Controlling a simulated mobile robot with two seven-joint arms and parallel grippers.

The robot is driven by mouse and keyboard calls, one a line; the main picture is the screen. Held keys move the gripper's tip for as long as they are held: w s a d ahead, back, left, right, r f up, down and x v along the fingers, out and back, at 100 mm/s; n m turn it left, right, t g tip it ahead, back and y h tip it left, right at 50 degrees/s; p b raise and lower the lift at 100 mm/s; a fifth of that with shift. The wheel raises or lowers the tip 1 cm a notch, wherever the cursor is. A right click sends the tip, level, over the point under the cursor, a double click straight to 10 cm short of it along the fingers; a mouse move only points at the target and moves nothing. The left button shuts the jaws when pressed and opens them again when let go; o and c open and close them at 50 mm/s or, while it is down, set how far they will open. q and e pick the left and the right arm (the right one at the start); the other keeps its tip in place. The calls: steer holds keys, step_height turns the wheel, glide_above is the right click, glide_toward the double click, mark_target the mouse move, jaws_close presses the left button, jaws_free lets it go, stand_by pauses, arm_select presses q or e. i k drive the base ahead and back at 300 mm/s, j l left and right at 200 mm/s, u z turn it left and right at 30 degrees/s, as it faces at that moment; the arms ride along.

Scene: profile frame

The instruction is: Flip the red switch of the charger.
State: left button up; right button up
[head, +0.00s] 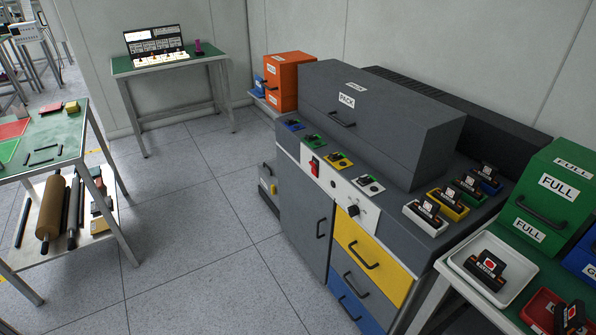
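The charger (305,215) appears to be the large dark grey cabinet in the middle right of the head view. A white control panel (337,186) runs along its upper front. The red switch (314,166) sits near the panel's left end. It is small, and I cannot tell which way it is set. A black knob (353,210) is at the panel's right end. Neither of my grippers shows in the head view, so nothing of mine is seen touching the charger.
The floor (190,230) in front of the cabinet is clear. A green-topped workbench (60,145) stands at the left and another table (205,58) at the back. A white tray (465,262) and a green box marked FULL (575,184) are at the right.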

mark_target(314, 169)
steer(key=i+j+z, duration=0.1)
steer(key=i+j, duration=1.2)
